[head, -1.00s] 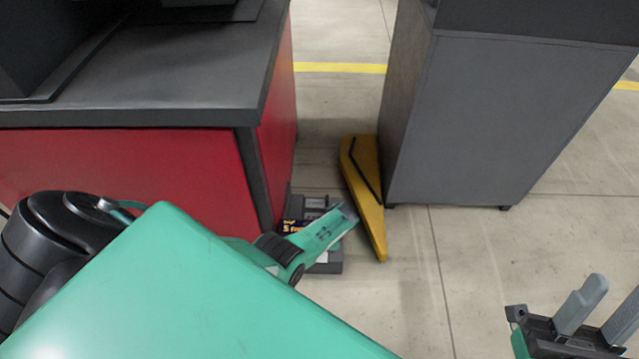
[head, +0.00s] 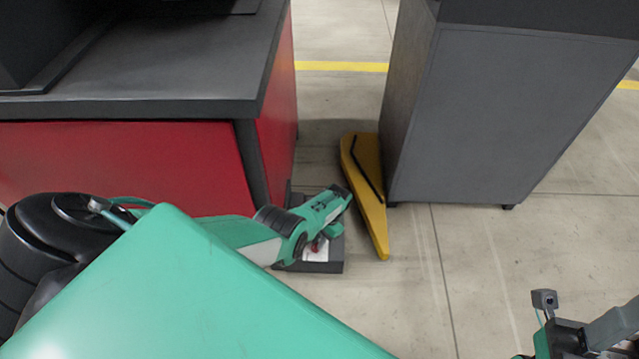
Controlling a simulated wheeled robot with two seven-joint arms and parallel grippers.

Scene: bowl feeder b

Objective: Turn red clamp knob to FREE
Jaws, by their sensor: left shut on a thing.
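A small dark grey unit (head: 318,266) with a pale label stands low beside the red cabinet, mostly covered by my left arm. A small red part (head: 316,243), which looks like the clamp knob, shows just under my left wrist. My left gripper (head: 319,234) is over this unit, shut on what seems to be that red part; its fingertips are largely hidden by the wrist. The knob's pointer and any FREE mark cannot be seen. My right gripper (head: 612,332) is at the lower right corner, away from the unit and partly cut off, with one grey finger visible.
The red cabinet (head: 120,165) with a dark top stands at the left. A tall grey cabinet (head: 490,120) stands at the right. A yellow wedge-shaped piece (head: 363,190) lies between them, close to my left wrist. The concrete floor (head: 450,270) at the front right is clear.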

